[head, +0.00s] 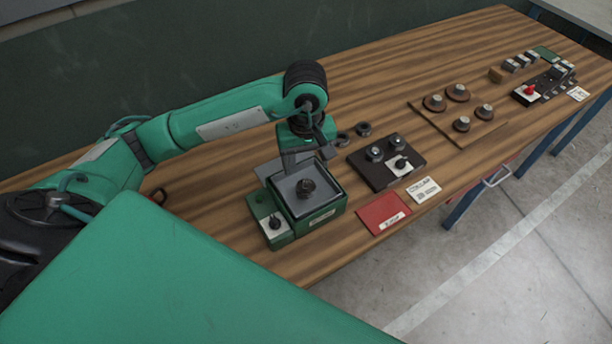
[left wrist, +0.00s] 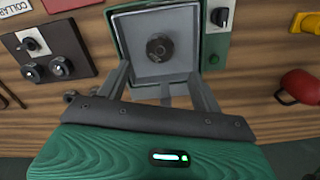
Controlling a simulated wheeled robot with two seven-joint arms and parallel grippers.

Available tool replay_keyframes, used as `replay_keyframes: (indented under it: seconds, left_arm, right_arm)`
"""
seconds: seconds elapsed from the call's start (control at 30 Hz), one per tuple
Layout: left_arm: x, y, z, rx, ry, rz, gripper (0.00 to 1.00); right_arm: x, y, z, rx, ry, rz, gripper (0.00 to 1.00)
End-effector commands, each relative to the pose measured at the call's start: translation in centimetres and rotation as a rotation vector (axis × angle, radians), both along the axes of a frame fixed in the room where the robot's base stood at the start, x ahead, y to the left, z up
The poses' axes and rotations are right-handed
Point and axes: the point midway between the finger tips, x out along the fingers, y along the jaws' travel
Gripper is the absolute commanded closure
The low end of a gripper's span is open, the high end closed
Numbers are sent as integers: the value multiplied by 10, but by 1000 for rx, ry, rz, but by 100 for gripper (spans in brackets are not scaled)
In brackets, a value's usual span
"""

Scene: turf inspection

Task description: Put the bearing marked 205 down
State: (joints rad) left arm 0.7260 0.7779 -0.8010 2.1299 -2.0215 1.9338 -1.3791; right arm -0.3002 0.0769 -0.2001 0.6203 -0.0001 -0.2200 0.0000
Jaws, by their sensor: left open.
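A dark round part (head: 306,187), which looks like a bearing, sits on the grey plate of a green box-shaped device (head: 322,214). It also shows in the left wrist view (left wrist: 159,47), centred on the plate. No marking on it is readable. My left gripper (head: 298,163) is open, above the back edge of the plate. In the left wrist view, its two fingers (left wrist: 163,88) stand apart, with the dark part beyond them and nothing held. Two dark rings (head: 342,139) (head: 363,128) lie on the table behind the device. My right gripper is not in view.
A dark board with knobs (head: 378,178), a red card (head: 383,213) and a white label (head: 423,190) lie right of the device. Further right are a wooden board with round parts (head: 443,125) and a red-button box (head: 527,94). The left wrist view shows a red object (left wrist: 300,86).

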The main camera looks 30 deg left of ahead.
Motion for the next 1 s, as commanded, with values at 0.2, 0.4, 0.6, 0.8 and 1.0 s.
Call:
replay_keyframes:
  seconds: [0.2, 0.4, 0.6, 0.8, 1.0]
  left_arm:
    - [1, 0, 28, -1, -3, 2, 34]
    - [0, 0, 38, 0, -1, 0, 34]
    - [0, 0, 39, 0, 0, 0, 34]
    - [0, 0, 39, 0, 0, 1, 34]
    - [0, 0, 39, 0, 0, 0, 34]
  right_arm:
    - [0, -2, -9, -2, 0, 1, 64]
    - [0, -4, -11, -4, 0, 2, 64]
    - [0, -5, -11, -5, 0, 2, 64]
    - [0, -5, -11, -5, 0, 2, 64]
    - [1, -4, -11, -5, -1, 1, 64]
